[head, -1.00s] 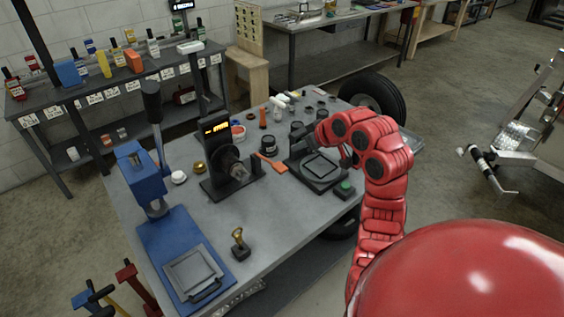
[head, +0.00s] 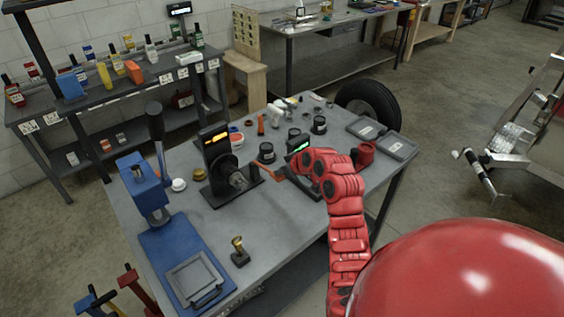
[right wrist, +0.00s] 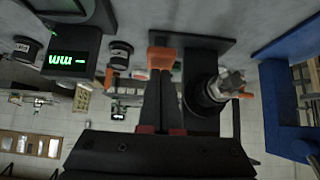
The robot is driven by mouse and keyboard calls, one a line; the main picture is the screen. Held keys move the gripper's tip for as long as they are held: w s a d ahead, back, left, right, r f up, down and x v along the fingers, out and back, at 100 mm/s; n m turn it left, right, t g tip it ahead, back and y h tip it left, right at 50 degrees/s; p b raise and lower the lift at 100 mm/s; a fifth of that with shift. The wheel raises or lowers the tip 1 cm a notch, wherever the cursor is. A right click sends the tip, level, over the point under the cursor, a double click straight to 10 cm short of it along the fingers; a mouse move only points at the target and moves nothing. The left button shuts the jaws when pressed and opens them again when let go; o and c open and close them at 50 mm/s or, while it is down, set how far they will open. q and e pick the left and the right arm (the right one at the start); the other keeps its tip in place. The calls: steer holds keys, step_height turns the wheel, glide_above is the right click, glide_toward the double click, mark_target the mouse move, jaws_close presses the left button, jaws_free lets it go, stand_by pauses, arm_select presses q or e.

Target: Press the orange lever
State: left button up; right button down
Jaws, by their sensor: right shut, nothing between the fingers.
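The orange lever (head: 265,167) sticks out beside the black machine (head: 214,155) with the lit display and spindle, on the grey table. In the right wrist view its orange end (right wrist: 160,58) is just beyond my fingertips. My right gripper (right wrist: 160,78) is shut and empty, its fingers pointing at the lever; I cannot tell whether they touch it. In the head view my right gripper (head: 286,174) is at the lever's right, mostly hidden by my red arm. My left gripper is not in view.
A blue press (head: 145,185) stands at the left and a brass-topped stamp (head: 239,250) in front. A device with a green display (head: 298,143) is behind my arm, also in the right wrist view (right wrist: 68,60). Black jars (head: 267,150) and grey trays (head: 381,137) lie behind.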

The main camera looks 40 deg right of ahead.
steer(key=shift+f, duration=0.15)
steer(key=shift+f+b, duration=0.25)
steer(key=shift+b, duration=0.1)
steer(key=f+t+b, duration=0.2)
steer(key=f+b, duration=0.1)
steer(key=b, duration=0.4)
steer(key=s+f+t+b, duration=0.1)
steer(key=f+t+b, duration=0.1)
steer(key=f+b, duration=0.2)
steer(key=shift+s+t+b, duration=0.2)
steer(key=shift+t+b, duration=0.1)
steer(key=shift+b, duration=1.45)
steer(key=shift+y, duration=0.3)
steer(key=shift+r, duration=0.1)
